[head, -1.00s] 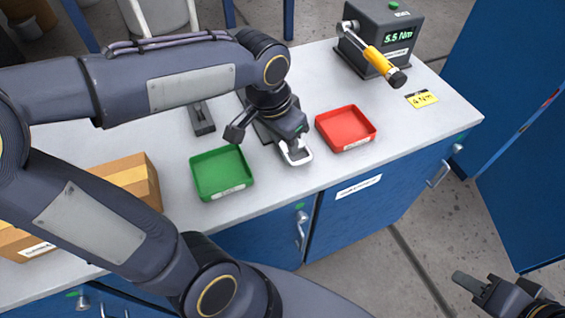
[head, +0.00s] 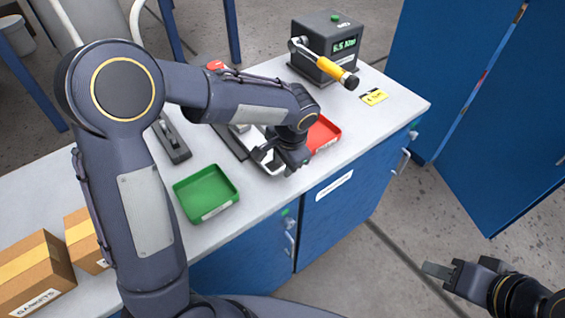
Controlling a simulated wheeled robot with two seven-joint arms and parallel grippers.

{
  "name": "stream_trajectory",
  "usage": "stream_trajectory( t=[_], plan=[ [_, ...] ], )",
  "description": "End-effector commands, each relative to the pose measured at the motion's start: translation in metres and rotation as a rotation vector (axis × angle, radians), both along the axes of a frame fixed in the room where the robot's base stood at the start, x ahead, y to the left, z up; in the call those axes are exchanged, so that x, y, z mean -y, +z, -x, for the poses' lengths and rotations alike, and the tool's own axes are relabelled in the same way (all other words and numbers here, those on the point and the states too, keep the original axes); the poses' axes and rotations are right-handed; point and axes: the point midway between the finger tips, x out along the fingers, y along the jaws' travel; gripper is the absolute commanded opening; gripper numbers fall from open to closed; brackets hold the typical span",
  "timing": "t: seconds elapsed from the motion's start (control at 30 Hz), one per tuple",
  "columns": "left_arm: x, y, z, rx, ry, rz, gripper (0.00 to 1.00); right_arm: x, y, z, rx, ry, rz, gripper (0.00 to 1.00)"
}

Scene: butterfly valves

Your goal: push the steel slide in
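The steel slide (head: 274,171) shows as a bright metal loop at the front of a fixture, between the green tray and the red tray. Most of the slide and the fixture (head: 229,143) is hidden behind my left arm and hand. My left gripper (head: 272,161) points down at the slide's front end. Its fingers look spread, with bright metal visible between them; contact is not clear. My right gripper (head: 438,271) hangs over the floor at lower right, away from the bench; its finger gap does not show.
A green tray (head: 207,204) sits left of the fixture, a red tray (head: 325,135) right of it. A torque tester (head: 322,52) with a yellow-handled wrench stands behind. A grey block (head: 172,140) and cardboard boxes (head: 36,271) are at left. The bench front (head: 335,205) is blue.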

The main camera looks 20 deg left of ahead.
Motion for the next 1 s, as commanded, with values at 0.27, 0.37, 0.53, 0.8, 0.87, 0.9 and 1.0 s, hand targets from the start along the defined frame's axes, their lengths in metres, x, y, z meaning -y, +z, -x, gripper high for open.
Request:
stream_trajectory(
  t=[0.27, 0.37, 0.53, 0.8, 0.87, 0.9, 1.0],
  plan=[
    [-0.001, -0.007, -0.001, 0.0, 0.001, 0.002, 0.33, 0.0, 0.0, 0.0, 0.0, 0.0, 0.0, 0.36],
    [-0.001, -0.007, -0.001, 0.0, 0.001, 0.002, 0.31, 0.0, 0.0, 0.0, 0.0, 0.0, 0.0, 0.36],
    [-0.001, -0.007, -0.001, 0.0, 0.001, 0.002, 0.09, 0.0, 0.0, 0.0, 0.0, 0.0, 0.0, 0.36],
    [-0.001, -0.007, -0.001, 0.0, 0.001, 0.002, 0.0, 0.0, 0.0, 0.0, 0.0, 0.0, 0.0, 0.36],
    [-0.001, -0.007, -0.001, 0.0, 0.001, 0.002, 0.0, 0.0, 0.0, 0.0, 0.0, 0.0, 0.0, 0.36],
    [-0.002, -0.007, -0.001, 0.0, 0.002, 0.002, 0.0, 0.0, 0.0, 0.0, 0.0, 0.0, 0.0, 0.36],
    [-0.011, -0.006, -0.008, 0.0, 0.006, 0.002, 0.0, 0.0, 0.002, 0.0, 0.0, 0.0, 0.0, 0.36]
  ],
)
